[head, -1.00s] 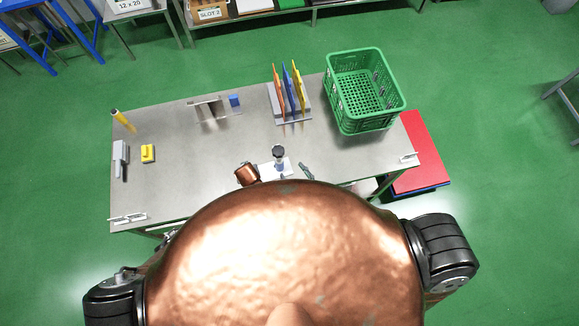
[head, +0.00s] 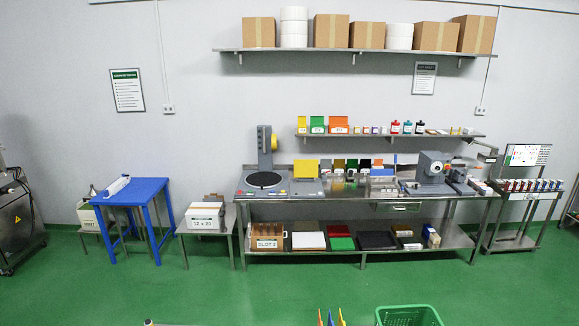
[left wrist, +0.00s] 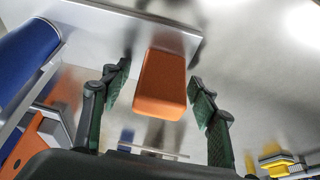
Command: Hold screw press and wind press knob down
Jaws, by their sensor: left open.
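My left gripper (left wrist: 159,78) is open in the left wrist view, with green-padded fingers on both sides of an orange block (left wrist: 160,86). A gap shows between each finger and the block; I cannot tell how far beyond the fingertips it lies. The block is in front of a shiny grey metal surface (left wrist: 250,75). I cannot make out the screw press or its knob in either current view. My right gripper is not in view.
In the left wrist view, a blue rounded thing (left wrist: 25,52) and an orange part (left wrist: 42,135) are at left, a yellow piece (left wrist: 276,160) at lower right. The head view shows a green basket (head: 408,316) at the bottom edge, open green floor (head: 220,292) and a loaded wall bench (head: 375,201).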

